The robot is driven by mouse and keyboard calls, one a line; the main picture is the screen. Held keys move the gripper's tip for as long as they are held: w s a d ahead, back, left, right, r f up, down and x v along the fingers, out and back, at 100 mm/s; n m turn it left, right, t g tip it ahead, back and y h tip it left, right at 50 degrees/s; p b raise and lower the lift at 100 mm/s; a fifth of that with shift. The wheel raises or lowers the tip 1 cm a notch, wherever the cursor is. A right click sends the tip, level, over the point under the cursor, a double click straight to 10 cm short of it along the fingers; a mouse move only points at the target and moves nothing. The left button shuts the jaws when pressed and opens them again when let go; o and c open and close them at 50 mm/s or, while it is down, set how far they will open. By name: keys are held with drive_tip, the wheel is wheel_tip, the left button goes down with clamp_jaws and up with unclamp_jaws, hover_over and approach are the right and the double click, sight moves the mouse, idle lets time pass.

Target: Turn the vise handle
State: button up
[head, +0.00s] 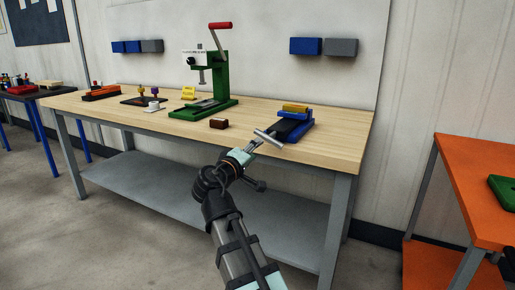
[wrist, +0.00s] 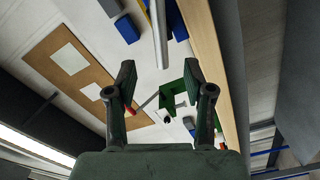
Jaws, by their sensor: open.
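The blue vise (head: 293,131) sits at the right front of the wooden workbench, with a yellow block (head: 295,107) at its top. Its handle (head: 268,138) is a pale grey bar sticking out at the bench's front edge. My gripper (head: 250,147) is just in front of and below the handle, in the head view. In the wrist view the handle bar (wrist: 160,32) runs upright at the top, beyond the open fingers (wrist: 160,70) and roughly centred between them. Nothing is held. Whether a finger touches the bar cannot be told.
A green press (head: 219,100) with a red lever stands left of the vise on the workbench (head: 335,140). A small brown block (head: 219,124) lies between them. Blue and grey bins (head: 306,46) hang on the wall. An orange table (head: 485,205) stands at right.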

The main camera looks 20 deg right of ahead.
sight(267, 140)
idle(0.3)
drive_tip(key=p+v, duration=0.6)
drive_tip(key=p, duration=1.2)
drive_tip(key=shift+m, duration=0.8)
drive_tip(key=p+x, duration=0.1)
drive_tip(key=x, duration=1.7)
clamp_jaws()
